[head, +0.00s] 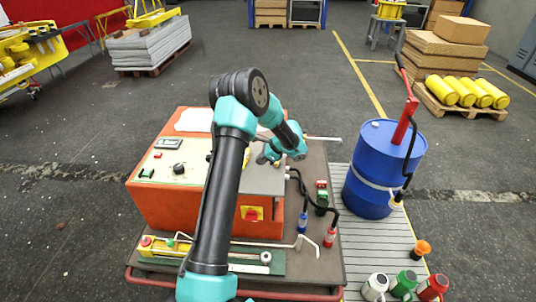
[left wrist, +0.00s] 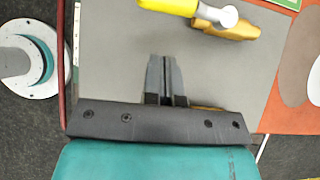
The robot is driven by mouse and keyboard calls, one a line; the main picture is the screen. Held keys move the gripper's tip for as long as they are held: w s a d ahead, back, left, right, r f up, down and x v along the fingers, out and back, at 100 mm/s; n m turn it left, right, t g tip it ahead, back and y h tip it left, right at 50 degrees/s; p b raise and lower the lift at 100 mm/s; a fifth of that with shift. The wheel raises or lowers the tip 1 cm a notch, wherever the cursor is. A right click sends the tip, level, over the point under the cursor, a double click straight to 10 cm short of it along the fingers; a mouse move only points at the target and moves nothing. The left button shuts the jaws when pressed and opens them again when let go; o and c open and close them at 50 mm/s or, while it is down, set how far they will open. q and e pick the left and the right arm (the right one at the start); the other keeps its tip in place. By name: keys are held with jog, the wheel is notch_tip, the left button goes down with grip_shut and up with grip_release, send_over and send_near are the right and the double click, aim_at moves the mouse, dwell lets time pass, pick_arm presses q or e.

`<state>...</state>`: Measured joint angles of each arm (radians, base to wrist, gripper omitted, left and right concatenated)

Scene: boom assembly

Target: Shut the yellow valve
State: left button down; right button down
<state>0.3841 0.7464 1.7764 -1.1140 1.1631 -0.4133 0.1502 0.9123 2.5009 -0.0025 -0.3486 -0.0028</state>
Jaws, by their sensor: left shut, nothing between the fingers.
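The yellow valve handle (left wrist: 168,6) shows at the top of the left wrist view, cut off by the picture edge. A pale round cap (left wrist: 229,16) sits at its right end, over a brass body (left wrist: 238,31). The handle lies roughly along the line of that body. My left gripper (left wrist: 167,62) has its fingers together, with nothing between them, over the grey plate (left wrist: 110,60). It is apart from the handle in the picture. In the head view my left arm covers much of the bench top, and I cannot make out the valve clearly. My right gripper is not in view.
The orange console (head: 160,205) carries a panel with a black knob (head: 179,169). Red (head: 329,237) and blue (head: 303,222) hose fittings hang at the bench's right. A blue drum (head: 380,170) with a red pump stands right of the bench. Several spray cans stand at bottom right.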

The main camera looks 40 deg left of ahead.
pick_arm(q)
jog(key=shift+s+a+f, duration=0.4)
jog(key=shift+s+a, duration=0.35)
jog(key=shift+a, duration=0.1)
jog(key=shift+s+a+f, duration=0.35)
jog(key=shift+s+a, duration=0.35)
jog(key=shift+a, duration=0.15)
